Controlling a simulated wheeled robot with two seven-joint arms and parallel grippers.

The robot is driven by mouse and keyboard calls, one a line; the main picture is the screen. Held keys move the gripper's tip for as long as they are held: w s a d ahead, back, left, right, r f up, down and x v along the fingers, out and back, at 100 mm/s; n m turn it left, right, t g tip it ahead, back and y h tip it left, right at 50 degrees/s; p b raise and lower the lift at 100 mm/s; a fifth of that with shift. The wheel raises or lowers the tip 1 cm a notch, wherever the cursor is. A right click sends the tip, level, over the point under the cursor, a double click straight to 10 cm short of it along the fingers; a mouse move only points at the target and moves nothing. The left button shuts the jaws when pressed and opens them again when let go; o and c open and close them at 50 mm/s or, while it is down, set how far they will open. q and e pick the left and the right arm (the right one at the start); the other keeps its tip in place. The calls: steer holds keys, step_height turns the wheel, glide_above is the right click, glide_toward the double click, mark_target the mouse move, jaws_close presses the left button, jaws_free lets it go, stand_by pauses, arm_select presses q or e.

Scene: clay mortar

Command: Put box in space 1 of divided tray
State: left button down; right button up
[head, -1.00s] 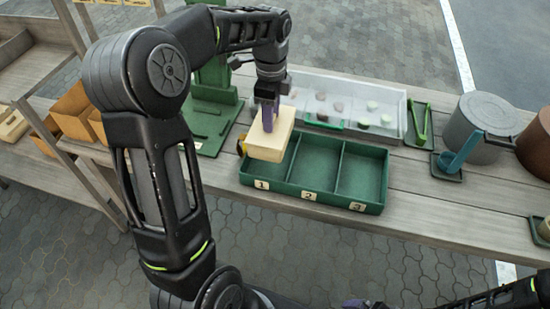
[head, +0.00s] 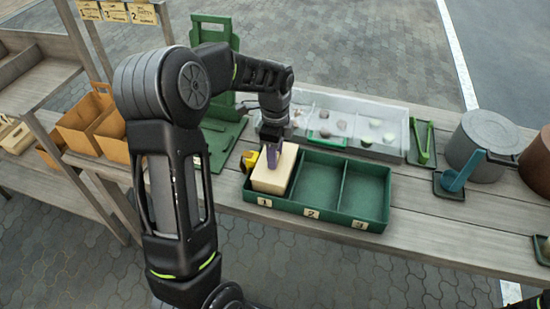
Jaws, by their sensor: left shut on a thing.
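The green divided tray (head: 326,217) stands on the wooden table with three compartments, labelled 1, 2 and 3 from left to right. My left gripper (head: 273,150) is shut on the pale box (head: 270,179). The box is in space 1, the leftmost compartment, its top near the rim level. Whether it touches the compartment floor is hidden. Spaces 2 (head: 319,182) and 3 (head: 363,192) are empty. My right gripper is not in view; only a bit of dark arm shows at the lower right edge.
A yellow object (head: 249,160) sits beside the tray's left end. Behind the tray is a clear sectioned container (head: 390,117) with small stones. A green tong-like tool (head: 423,141), a blue ladle (head: 460,173) and a grey pot (head: 478,138) stand right. Orange boxes (head: 83,120) are at left.

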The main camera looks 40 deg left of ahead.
arm_select(q)
steer(key=shift+f, duration=1.2)
steer(key=shift+f, duration=0.1)
steer(key=c, duration=0.8)
jaws_free()
step_height(320, 180, up, 12)
steer(key=shift+b, duration=0.35)
